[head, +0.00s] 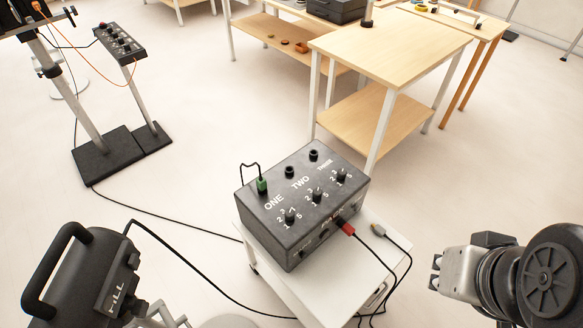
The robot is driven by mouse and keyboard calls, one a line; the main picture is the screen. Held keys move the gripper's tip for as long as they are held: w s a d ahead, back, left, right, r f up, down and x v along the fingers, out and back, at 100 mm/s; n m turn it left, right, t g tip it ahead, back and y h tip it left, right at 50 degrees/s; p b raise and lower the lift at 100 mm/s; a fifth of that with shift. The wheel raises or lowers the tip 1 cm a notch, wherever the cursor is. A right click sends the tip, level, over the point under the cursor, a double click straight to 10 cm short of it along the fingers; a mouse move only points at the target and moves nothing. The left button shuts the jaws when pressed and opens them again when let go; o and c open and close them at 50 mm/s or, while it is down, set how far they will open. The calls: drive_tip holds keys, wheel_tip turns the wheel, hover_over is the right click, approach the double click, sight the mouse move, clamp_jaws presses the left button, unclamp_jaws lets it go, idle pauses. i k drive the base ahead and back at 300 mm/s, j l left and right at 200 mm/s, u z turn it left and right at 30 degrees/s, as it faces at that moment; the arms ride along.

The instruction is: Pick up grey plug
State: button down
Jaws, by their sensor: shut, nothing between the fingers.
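The grey plug (378,230) lies on the white stand at the right of the dark control box (300,205), with a black cable trailing from it. A small yellowish part shows on it. My gripper (436,272) is at the lower right, off the stand's right side and apart from the plug. It is shut and empty, and its fingers point left.
A red plug (347,228) sits at the box's front side, and a green plug (262,185) stands in its top. Black cables hang by the white stand (345,275). A wooden table (390,45) stands behind. A dark machine (80,275) is at lower left.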

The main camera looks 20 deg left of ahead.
sight(378, 228)
drive_tip(key=i+l+u, duration=0.2)
drive_tip(key=l+u, duration=0.25)
drive_tip(key=i+l+u, duration=0.2)
drive_tip(key=u, duration=0.25)
drive_tip(key=l+u, duration=0.45)
drive_tip(key=i+l, duration=0.05)
